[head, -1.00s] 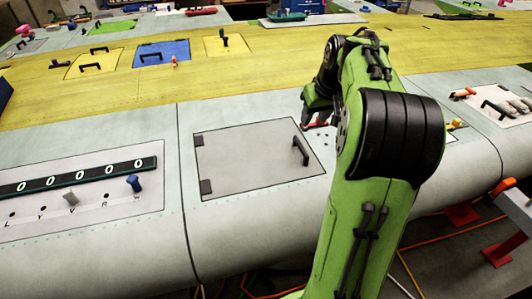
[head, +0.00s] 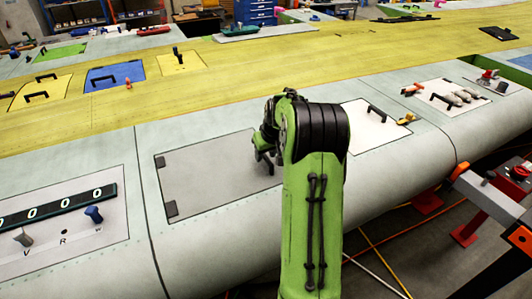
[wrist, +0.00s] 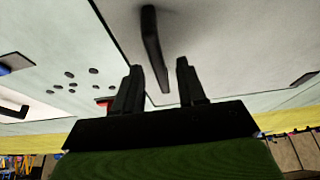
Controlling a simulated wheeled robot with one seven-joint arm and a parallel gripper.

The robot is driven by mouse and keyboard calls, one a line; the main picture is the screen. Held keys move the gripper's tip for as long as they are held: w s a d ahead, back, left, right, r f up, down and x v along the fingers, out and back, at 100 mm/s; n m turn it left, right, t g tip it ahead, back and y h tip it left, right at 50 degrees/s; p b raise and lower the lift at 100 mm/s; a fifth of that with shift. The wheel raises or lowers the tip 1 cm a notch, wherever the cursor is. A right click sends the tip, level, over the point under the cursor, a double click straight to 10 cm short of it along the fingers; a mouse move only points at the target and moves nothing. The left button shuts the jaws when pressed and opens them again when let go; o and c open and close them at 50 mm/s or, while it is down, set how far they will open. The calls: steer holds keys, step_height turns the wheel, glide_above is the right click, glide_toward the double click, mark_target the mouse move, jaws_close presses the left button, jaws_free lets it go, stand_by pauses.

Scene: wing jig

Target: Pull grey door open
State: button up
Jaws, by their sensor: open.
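The grey door (head: 205,172) is a flat panel in the pale wing skin, with two dark hinges on its left edge. It lies flush with the skin and looks shut. Its dark bar handle is near the right edge; in the head view my arm largely covers that spot. In the wrist view the handle (wrist: 152,48) stands just ahead of my gripper (wrist: 158,80), about in line with the gap between the fingers. The fingers are apart and empty. I cannot tell whether they touch the handle.
A white panel with a black handle (head: 376,113) lies right of my arm. A counter strip (head: 60,207) with knobs is at the left. Yellow, blue and green panels with handles lie farther back. A red and grey stand (head: 490,205) is at the right.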

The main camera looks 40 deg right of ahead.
steer(key=shift+c, duration=0.4)
jaws_close()
steer(key=shift+r, duration=0.1)
